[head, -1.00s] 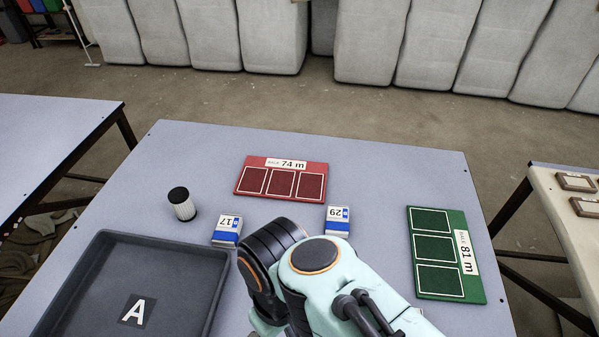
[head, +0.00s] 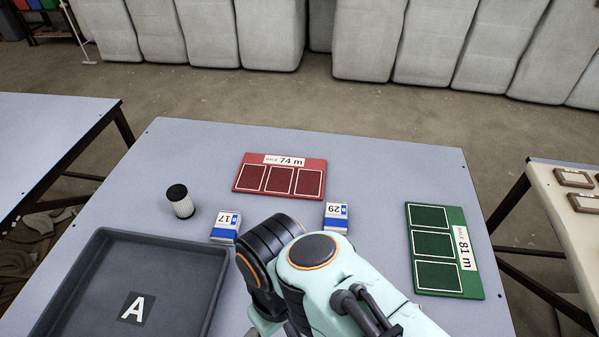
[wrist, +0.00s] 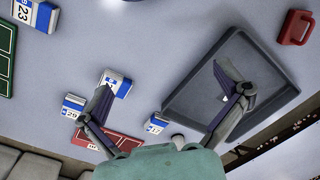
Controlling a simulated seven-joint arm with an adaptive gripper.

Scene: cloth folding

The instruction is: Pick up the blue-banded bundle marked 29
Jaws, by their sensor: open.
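The bundle marked 29 (head: 336,217) is white with a blue band and lies on the grey table, just beyond my arm. It also shows in the wrist view (wrist: 73,105), left of my left-hand finger. My gripper (wrist: 162,78) is open, its two fingers wide apart with nothing held between them. The left-hand finger partly overlaps another blue-banded bundle (wrist: 120,80), whose number I cannot read. In the head view my arm hides the gripper.
A bundle marked 17 (head: 225,228) lies left of my arm, and one marked 23 (wrist: 22,15) shows in the wrist view. A grey tray A (head: 90,250), red board (head: 245,178), green board (head: 470,285), ribbed cylinder (head: 182,207) and red object (wrist: 295,27) stand around.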

